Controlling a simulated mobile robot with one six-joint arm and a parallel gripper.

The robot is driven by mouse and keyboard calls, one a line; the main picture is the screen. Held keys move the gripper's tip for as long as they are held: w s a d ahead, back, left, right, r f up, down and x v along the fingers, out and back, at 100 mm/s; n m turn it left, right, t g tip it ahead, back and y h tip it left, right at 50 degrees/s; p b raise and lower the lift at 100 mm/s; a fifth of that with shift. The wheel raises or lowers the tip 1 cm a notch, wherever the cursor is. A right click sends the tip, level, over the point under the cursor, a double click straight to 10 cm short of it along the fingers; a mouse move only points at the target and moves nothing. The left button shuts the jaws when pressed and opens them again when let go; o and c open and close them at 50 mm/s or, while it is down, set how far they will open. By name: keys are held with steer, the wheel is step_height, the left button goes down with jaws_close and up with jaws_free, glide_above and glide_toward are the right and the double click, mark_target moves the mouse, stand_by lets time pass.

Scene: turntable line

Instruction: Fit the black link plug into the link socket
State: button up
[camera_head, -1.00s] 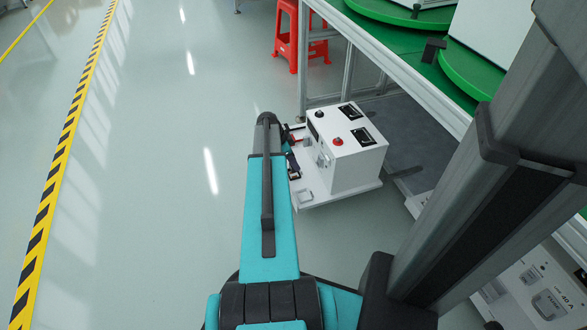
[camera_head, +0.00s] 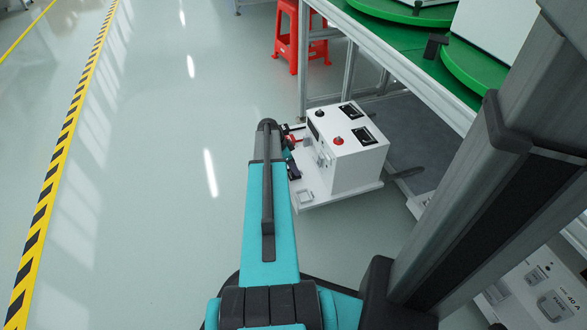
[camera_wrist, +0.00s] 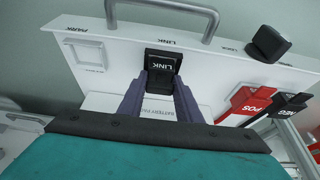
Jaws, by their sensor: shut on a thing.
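The black link plug (camera_wrist: 162,66), marked LINK in white, is between the two dark purple-grey fingers of my gripper (camera_wrist: 162,84) in the wrist view. My gripper is shut on it. The plug is at the white panel, right below the printed LINK label. The link socket is hidden behind the plug, so I cannot tell how deep the plug sits. To the left is an empty white square frame (camera_wrist: 86,54) under the PARK label. In the head view my arm largely hides the gripper beside the white unit (camera_head: 352,158).
A black block (camera_wrist: 268,43) stands on the panel at the right, with a red POS plug (camera_wrist: 247,101) and a black NEG plug (camera_wrist: 290,105) below. A metal-framed table (camera_head: 420,85) stands beside the unit; floor at left is clear.

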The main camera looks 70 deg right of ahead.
steer(key=shift+f, duration=0.1)
steer(key=o, duration=1.2)
steer(key=shift+c, duration=0.2)
steer(key=p+v, duration=0.4)
steer(key=v, duration=0.8)
steer(key=shift+p, duration=0.35)
steer(key=shift+d, duration=0.1)
